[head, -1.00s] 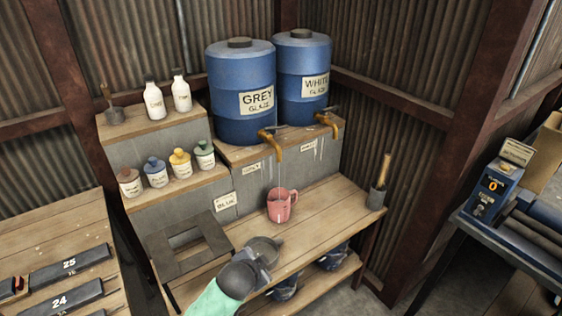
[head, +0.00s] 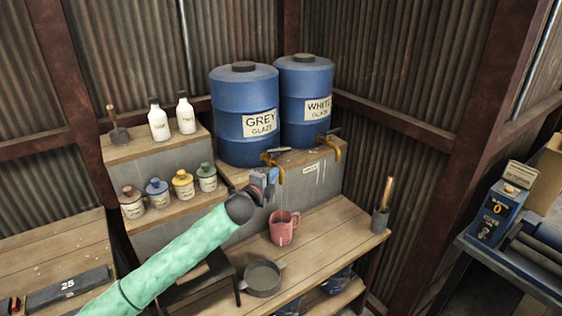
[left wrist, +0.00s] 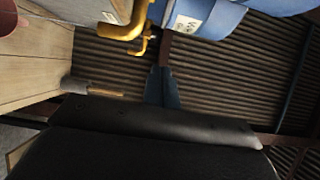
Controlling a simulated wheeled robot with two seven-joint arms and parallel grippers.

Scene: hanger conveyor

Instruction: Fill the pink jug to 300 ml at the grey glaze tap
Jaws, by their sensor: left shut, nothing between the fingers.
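The pink jug (head: 283,230) stands upright on the wooden bench, below the spout of the grey glaze tap (head: 281,170). The tap is brass-yellow and comes from the blue barrel labelled GREY GLAZE (head: 245,115). My left gripper (head: 268,178) is shut and empty, just left of this tap's spout and above the jug. I cannot tell whether it touches the tap. The gripper hides part of the wall behind the jug. The level inside the jug is too small to read. A yellow tap (left wrist: 125,20) shows close by in the left wrist view. My right gripper is not in view.
The WHITE GLAZE barrel (head: 306,100) and its tap (head: 333,147) are to the right. A grey pan (head: 263,278) lies on the bench front. A pot with a wooden-handled tool (head: 381,215) stands at the right end. Small jars (head: 157,193) line the left shelf.

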